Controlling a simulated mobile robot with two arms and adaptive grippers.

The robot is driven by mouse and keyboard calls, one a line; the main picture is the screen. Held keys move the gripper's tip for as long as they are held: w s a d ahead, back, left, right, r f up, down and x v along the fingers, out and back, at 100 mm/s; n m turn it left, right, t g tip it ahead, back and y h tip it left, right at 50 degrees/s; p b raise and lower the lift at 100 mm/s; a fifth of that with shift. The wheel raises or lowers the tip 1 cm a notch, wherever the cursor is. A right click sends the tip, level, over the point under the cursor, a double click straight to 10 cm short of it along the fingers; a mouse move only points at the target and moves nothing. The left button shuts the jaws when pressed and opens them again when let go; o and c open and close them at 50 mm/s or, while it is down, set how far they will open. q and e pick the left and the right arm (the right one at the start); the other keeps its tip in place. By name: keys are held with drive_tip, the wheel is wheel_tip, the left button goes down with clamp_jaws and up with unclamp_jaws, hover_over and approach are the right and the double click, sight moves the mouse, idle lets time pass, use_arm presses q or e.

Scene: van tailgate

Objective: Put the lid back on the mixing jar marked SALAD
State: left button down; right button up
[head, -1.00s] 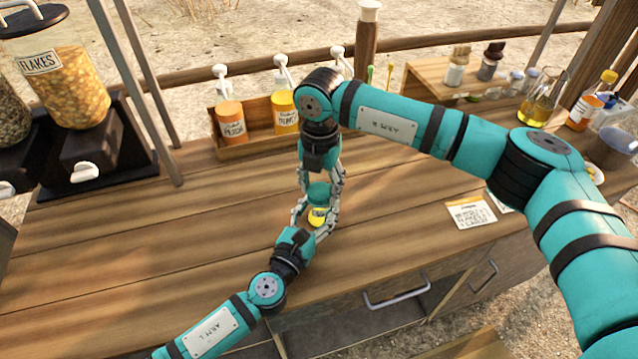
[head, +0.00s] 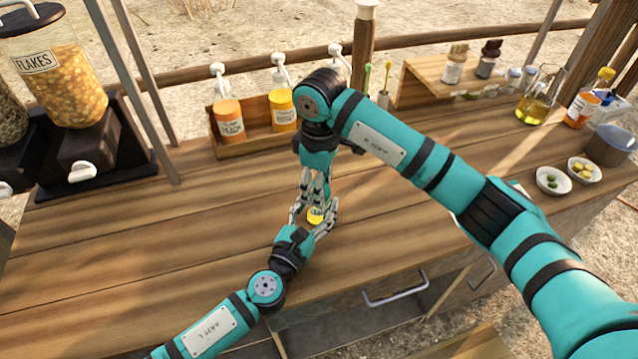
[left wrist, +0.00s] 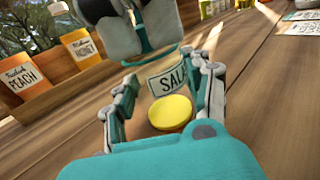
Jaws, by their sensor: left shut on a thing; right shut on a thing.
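The jar (left wrist: 170,112), with yellow contents and a label reading "SAL…", stands between my left fingers. Only a bit of yellow shows in the head view (head: 315,215). My left gripper (left wrist: 168,82) is shut around it from the near side, low over the counter. My right gripper (head: 316,186) is directly above the jar, pointing down, its grey fingers also filling the top of the left wrist view. A teal curved edge between them (left wrist: 150,55) looks like the lid. My fingers hide most of it; I cannot tell whether it touches the rim.
A wooden rack (head: 258,140) with pump bottles stands behind the hands. A FLAKES dispenser (head: 65,85) is at left. Two small bowls (head: 553,181), (head: 584,170) and an oil flask (head: 537,105) are at right. The counter (head: 130,240) is clear at left.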

drive_tip(key=o, duration=0.7)
drive_tip(key=shift+o, duration=0.2)
drive_tip(key=shift+r, duration=2.3)
drive_tip(key=shift+c, duration=0.3)
